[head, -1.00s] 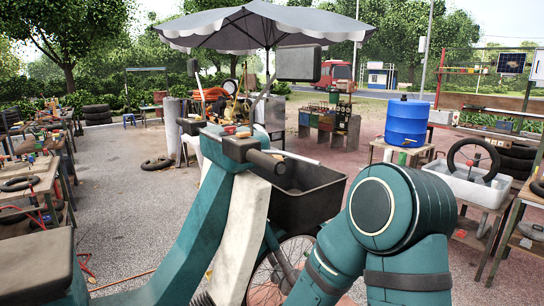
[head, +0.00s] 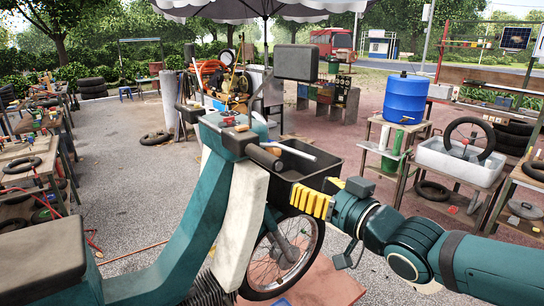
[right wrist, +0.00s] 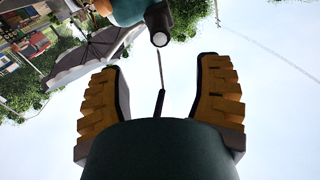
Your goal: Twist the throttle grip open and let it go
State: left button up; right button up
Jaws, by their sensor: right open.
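The teal moped (head: 196,208) stands in front of me with its handlebar toward the middle of the head view. The dark throttle grip (head: 264,157) sticks out on the handlebar's right side, with a pale lever (head: 292,150) beside it. My right gripper (head: 314,200), with yellow padded fingers, is right of and below the grip, apart from it. In the right wrist view the gripper (right wrist: 157,68) is open and empty. The grip's round end (right wrist: 158,39) shows there beyond the fingertips, between the two finger lines. My left gripper is out of view.
A mirror (head: 297,62) rises above the handlebar. A dark cargo box (head: 318,165) and the front wheel (head: 285,255) lie close to my right gripper. A blue barrel (head: 405,98) and a white tub (head: 458,160) stand at right.

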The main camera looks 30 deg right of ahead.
aim_at(272, 162)
jog(key=w, duration=0.9)
jog(key=w+a, duration=0.1)
jog(key=w, duration=0.3)
jog(key=shift+w+r, duration=0.15)
jog(key=shift+w, duration=0.1)
jog(key=shift+b, duration=0.3)
grip_shut()
